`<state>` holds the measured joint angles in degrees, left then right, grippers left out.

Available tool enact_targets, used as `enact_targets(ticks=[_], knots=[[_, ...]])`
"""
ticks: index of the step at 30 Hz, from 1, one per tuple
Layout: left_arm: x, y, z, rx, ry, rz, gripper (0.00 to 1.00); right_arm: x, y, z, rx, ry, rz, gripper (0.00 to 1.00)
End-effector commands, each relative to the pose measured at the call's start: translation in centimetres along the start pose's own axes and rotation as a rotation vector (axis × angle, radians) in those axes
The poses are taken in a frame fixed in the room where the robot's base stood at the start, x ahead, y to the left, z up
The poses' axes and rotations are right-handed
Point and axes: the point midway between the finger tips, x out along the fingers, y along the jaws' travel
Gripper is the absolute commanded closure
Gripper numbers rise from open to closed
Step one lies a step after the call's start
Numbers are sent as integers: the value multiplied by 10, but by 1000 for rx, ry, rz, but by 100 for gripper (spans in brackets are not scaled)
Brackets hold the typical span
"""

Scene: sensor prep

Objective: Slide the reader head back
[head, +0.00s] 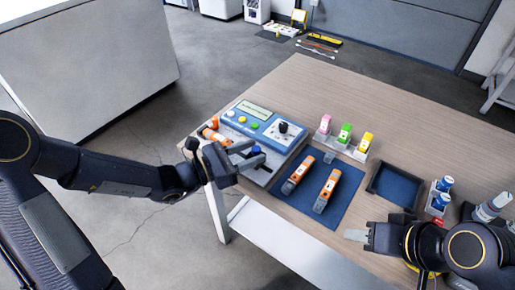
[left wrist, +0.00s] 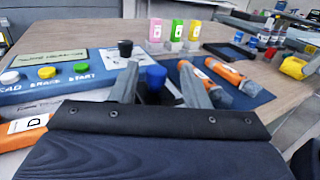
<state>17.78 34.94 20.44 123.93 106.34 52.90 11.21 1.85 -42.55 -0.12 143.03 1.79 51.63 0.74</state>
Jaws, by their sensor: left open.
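The blue and white reader station (head: 262,125) stands at the table's left edge, with a display, coloured buttons and a black dial. A blue knob (head: 257,150), apparently on the reader head, rises from a dark block at the station's front. My left gripper (head: 250,157) is open at the knob. In the left wrist view the knob (left wrist: 156,77) shows between the two grey fingers, with visible gaps; contact cannot be told. An orange sensor (head: 213,136) lies at the station's left end, partly hidden by my arm. My right gripper (head: 357,236) is over the table's front; its finger gap is unclear.
Two orange sensors (head: 298,174) (head: 327,189) lie on a blue mat (head: 340,207). Behind are pink, green and yellow bottles (head: 344,133) in holders. An empty dark tray (head: 392,185) and blue-capped vials (head: 441,191) stand to the right. The table's back is clear.

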Motion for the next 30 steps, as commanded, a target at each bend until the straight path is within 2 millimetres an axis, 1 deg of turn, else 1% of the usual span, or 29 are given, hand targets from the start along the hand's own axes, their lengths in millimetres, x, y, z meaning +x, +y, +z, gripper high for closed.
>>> enact_targets(ticks=[1, 3, 6, 10, 14, 27, 29, 30], knots=[[-11, 1, 1, -1, 1, 5, 58, -2, -1, -1, 0, 0, 0, 60], [-23, 1, 1, 0, 1, 4, 58, -4, -2, -2, 0, 0, 0, 60], [-38, 0, 1, -1, 1, 2, 58, -5, -2, -2, 0, 0, 0, 60], [-50, 0, 0, -1, 0, 0, 58, -6, -3, -3, 0, 0, 0, 60], [-54, -1, 0, -1, 0, -3, 58, -6, -3, -3, 0, 0, 0, 60], [-53, -2, 0, 4, 1, -5, 58, -6, -3, -3, 0, 0, 0, 60], [-54, -5, 4, 32, 9, -19, 58, -6, -3, -3, 0, 0, 0, 60], [-56, -10, 7, 71, 20, -40, 58, -6, -3, -3, 0, 0, 0, 60]])
